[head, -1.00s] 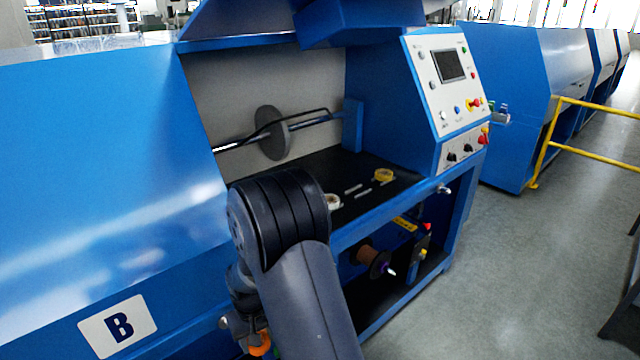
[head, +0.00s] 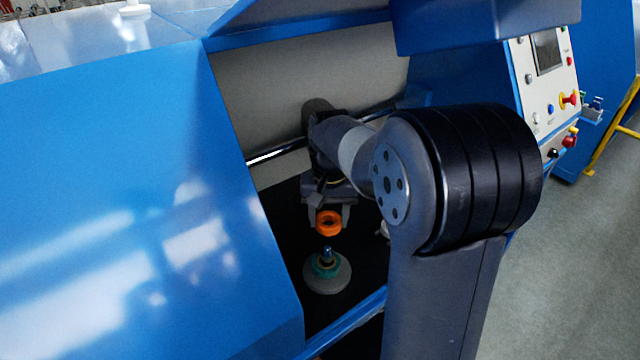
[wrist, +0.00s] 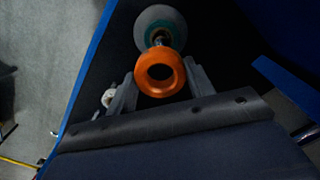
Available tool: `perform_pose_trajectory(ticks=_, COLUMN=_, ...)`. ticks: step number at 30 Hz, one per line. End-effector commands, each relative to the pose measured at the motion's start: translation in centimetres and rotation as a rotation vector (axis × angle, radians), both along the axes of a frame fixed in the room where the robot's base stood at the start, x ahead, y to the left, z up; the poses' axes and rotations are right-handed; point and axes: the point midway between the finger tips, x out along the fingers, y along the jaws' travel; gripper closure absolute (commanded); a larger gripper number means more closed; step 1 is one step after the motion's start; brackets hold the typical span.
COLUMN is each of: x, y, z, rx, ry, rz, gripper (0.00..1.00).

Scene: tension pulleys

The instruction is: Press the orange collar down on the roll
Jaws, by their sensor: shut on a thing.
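My gripper (head: 328,214) is shut on the orange collar (head: 328,224), a short ring with a hole through it. In the wrist view the collar (wrist: 160,73) sits between the two fingers of my gripper (wrist: 160,84). The roll (head: 327,274) stands below on the dark shelf, with a pale round base, a green middle and a narrow post pointing up. In the head view the collar is above the post with a visible gap. In the wrist view the roll (wrist: 157,22) lies beyond the collar, and its post is partly hidden by it.
The blue machine housing (head: 130,200) stands close on the left, and its blue front rail (head: 345,322) runs below the shelf. A metal rod (head: 277,154) crosses behind my gripper. A small white part (wrist: 108,97) shows beside one finger. The control panel (head: 550,85) is at right.

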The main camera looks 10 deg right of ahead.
Motion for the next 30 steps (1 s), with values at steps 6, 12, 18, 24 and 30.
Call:
perform_pose_trajectory(ticks=6, x=-0.1, y=0.0, z=0.2, rx=0.0, ry=0.0, rz=-0.007, gripper=0.72)
perform_pose_trajectory(ticks=12, x=-0.1, y=0.0, z=-1.3, rx=0.0, ry=0.0, rz=-0.006, gripper=0.72)
perform_pose_trajectory(ticks=18, x=-0.1, y=0.0, z=-3.3, rx=0.0, ry=0.0, rz=-0.006, gripper=0.72)
perform_pose_trajectory(ticks=24, x=-0.1, y=0.0, z=-5.2, rx=0.0, ry=0.0, rz=-0.006, gripper=0.72)
perform_pose_trajectory(ticks=30, x=-0.1, y=0.0, z=-6.4, rx=0.0, ry=0.0, rz=-0.006, gripper=0.72)
